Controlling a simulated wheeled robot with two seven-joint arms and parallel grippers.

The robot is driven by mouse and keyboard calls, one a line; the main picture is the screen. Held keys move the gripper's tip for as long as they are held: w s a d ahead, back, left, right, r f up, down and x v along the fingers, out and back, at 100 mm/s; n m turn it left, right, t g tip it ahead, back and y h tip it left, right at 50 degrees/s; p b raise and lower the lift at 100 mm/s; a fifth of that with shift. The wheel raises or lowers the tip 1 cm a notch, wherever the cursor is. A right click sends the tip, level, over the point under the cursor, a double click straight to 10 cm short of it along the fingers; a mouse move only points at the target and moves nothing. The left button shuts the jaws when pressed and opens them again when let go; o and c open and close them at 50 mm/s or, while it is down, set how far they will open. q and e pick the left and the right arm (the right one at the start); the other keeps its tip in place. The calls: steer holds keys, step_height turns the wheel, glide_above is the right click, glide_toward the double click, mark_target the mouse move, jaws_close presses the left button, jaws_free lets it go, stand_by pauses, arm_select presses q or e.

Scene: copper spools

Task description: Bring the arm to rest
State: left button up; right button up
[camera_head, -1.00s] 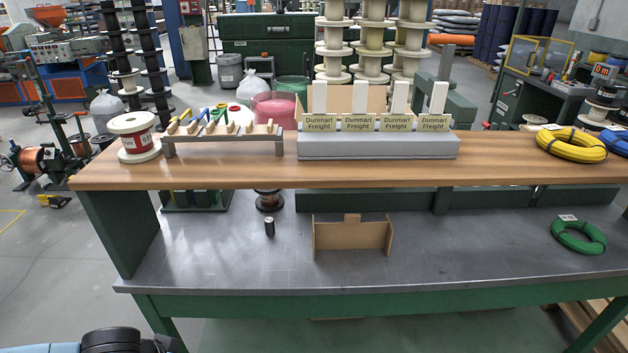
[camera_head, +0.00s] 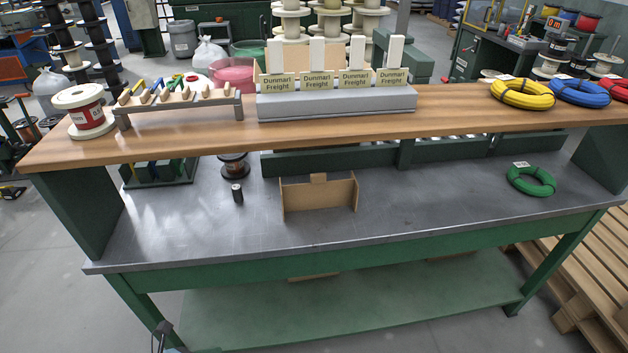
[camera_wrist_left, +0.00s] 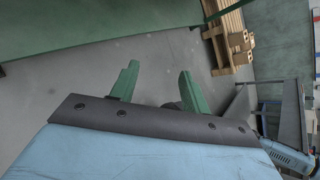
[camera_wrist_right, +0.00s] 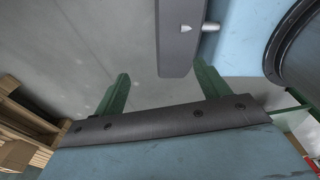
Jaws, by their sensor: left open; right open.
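My left gripper (camera_wrist_left: 155,88) shows in the left wrist view, its two green fingers apart with nothing between them. Grey floor and a green bench part lie beyond it. My right gripper (camera_wrist_right: 158,92) shows in the right wrist view, also with fingers apart and empty, over grey floor. Part of my own body crosses the top of that view. In the head view neither gripper's fingers can be made out; only a small dark piece of mine shows at the bottom edge, left of centre.
The workbench (camera_head: 330,235) stands ahead, with a wooden upper shelf (camera_head: 440,113). It bears a cardboard holder (camera_head: 318,196), a dark spool (camera_head: 234,167), a small dark cylinder (camera_head: 237,193) and a green coil (camera_head: 531,181). Wooden pallets (camera_head: 575,265) lie at right.

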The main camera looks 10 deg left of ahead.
arm_select(q)
steer(key=s+a+f+n+y, duration=0.2)
steer(key=s+f+n+y, duration=0.15)
steer(key=f+n, duration=0.6)
steer(key=s+a+f+n+y, duration=0.3)
steer(key=s+f+n, duration=0.25)
steer(key=n, duration=0.65)
steer(key=s+d+f+n+g, duration=0.2)
steer(key=s+f+n+g, duration=0.1)
steer(key=s+n, duration=0.3)
steer(key=s+d+f+n+g+y, duration=0.1)
steer(key=s+d+f+n+g, duration=0.2)
steer(key=s, duration=0.8)
step_height(320, 180, down, 2)
steer(key=n, duration=0.3)
steer(key=shift+d+n, duration=0.15)
steer(key=shift+n, duration=0.2)
steer(key=shift+f, duration=0.1)
